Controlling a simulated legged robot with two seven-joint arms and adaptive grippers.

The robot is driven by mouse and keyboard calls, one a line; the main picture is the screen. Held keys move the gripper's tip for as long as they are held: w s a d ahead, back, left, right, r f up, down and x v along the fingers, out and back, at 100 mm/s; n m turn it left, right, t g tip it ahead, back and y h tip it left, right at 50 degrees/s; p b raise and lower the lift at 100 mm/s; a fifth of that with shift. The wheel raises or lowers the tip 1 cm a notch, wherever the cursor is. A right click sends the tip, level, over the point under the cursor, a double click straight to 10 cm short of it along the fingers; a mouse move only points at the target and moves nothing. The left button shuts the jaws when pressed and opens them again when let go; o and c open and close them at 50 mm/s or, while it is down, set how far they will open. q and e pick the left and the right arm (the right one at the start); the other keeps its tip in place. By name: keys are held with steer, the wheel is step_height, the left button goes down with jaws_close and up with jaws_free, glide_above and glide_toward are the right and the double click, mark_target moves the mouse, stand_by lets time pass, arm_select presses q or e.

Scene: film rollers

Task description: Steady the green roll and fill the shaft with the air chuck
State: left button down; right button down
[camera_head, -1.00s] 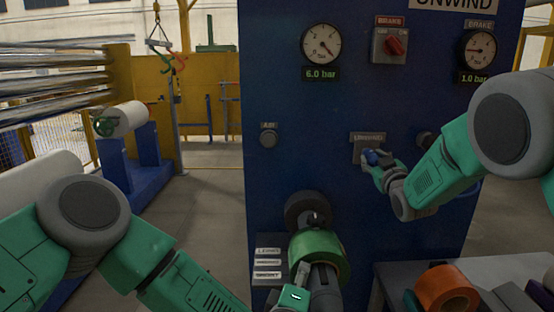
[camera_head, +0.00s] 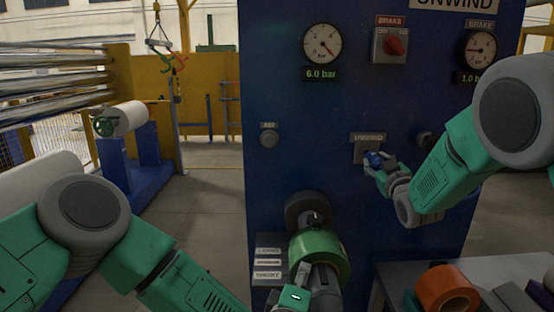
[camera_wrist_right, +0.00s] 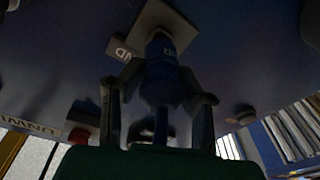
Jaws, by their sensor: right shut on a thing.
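The green roll (camera_head: 320,256) sits around the dark shaft (camera_head: 324,290) in front of the blue machine. My left gripper (camera_head: 301,273) is low at the roll's near left side; its fingers are small in view, and I cannot tell whether they touch the roll. My right gripper (camera_head: 374,163) is at the grey holder plate (camera_head: 366,144) on the machine face, shut on the blue air chuck (camera_head: 378,158). In the right wrist view the air chuck (camera_wrist_right: 161,80) stands between the two fingers, its far end at the plate (camera_wrist_right: 153,28); I cannot tell whether they touch.
A table (camera_head: 395,270) at the lower right carries an orange roll (camera_head: 446,288) and dark items. Gauges (camera_head: 322,44) and a red brake knob (camera_head: 396,46) are higher on the machine. A white roll on a blue stand (camera_head: 148,160) is at the left.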

arm_select(q)
steer(key=shift+w+a, duration=0.25)
arm_select(e)
steer(key=s, duration=0.6)
stand_by(0.3)
